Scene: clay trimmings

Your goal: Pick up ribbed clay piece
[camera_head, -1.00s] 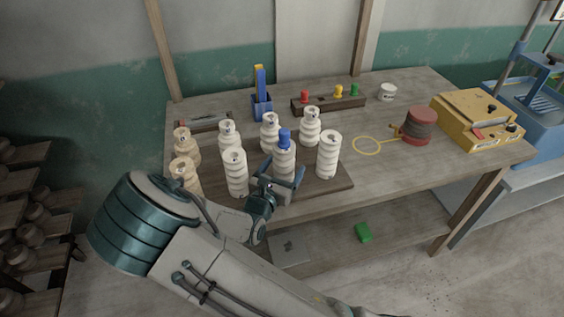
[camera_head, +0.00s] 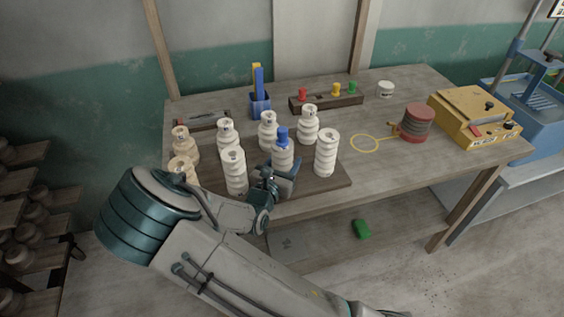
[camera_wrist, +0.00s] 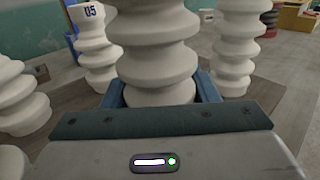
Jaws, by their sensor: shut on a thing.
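Several ribbed clay pieces stand upright on a dark wooden board (camera_head: 318,183) on the workbench. My gripper (camera_head: 284,174) is at the front-middle ribbed clay piece (camera_head: 282,158), which has a blue cap (camera_head: 283,135) on top. In the wrist view the blue fingers (camera_wrist: 160,92) are shut on the lower part of this ribbed piece (camera_wrist: 156,45), one on each side. The piece is upright; its top is outside the wrist view. A neighbouring ribbed piece (camera_head: 235,172) stands to its left and another (camera_head: 326,153) to its right. I cannot tell whether its base touches the board.
Behind stand a blue holder (camera_head: 260,105) and a rack with red, yellow and green pegs (camera_head: 328,103). To the right are a yellow ring (camera_head: 365,143), a red spool (camera_head: 417,122) and a yellow box (camera_head: 474,118). The bench's right front is clear.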

